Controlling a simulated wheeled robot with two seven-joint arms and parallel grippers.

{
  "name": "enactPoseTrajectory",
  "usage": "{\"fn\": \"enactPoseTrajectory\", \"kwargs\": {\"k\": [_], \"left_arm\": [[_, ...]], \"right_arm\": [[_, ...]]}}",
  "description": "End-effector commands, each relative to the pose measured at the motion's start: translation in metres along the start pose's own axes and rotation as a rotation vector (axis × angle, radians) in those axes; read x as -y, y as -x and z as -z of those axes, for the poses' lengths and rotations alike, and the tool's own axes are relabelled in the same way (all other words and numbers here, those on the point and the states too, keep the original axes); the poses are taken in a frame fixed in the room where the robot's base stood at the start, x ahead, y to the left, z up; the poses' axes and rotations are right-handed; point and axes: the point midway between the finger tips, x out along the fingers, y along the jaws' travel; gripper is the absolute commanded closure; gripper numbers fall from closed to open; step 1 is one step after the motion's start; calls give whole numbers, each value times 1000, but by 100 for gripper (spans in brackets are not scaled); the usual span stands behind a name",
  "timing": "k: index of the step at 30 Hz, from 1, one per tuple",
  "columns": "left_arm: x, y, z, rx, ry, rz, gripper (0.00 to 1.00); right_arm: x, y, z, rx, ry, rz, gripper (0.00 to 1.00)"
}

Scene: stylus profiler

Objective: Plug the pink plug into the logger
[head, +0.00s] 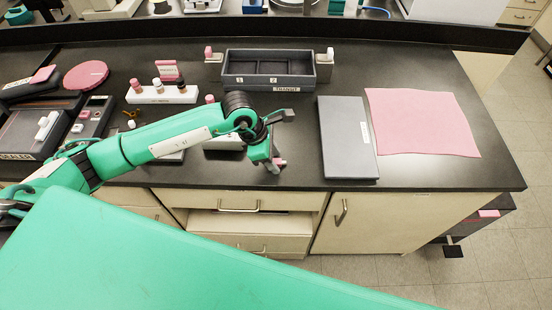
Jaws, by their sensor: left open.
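My left gripper (277,140) is open at the end of the green arm, over the front part of the dark bench. A small pink piece (280,162) shows at its lower finger. It may be the pink plug; I cannot tell whether it touches the finger or lies behind it. A dark device with a small display (97,101) stands at the left and may be the logger. A low pale box (222,145) sits partly hidden behind my left arm, with a pink-topped piece (210,99) near it. My right gripper is not in view.
A grey tray marked TRANSIT (268,86) stands at the back. A white rack of small bottles (162,96) is left of it. A flat grey slab (347,137) and a pink cloth (420,120) lie to the right. A pink disc (86,75) lies at the left.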

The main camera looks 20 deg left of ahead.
Motion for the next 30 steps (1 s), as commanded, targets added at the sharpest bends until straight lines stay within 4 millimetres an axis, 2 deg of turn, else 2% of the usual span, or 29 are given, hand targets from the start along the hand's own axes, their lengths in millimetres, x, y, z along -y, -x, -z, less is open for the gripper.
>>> {"fn": "enactPoseTrajectory", "kwargs": {"k": [6,13,23,30], "left_arm": [[0,-1,0,0,0,-1,55],[0,-1,0,0,0,0,100],[0,1,0,0,0,-1,100],[-1,20,-8,1,-2,-4,100]], "right_arm": [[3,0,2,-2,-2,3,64],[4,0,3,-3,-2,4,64],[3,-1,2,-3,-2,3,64],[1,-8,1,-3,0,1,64]]}}
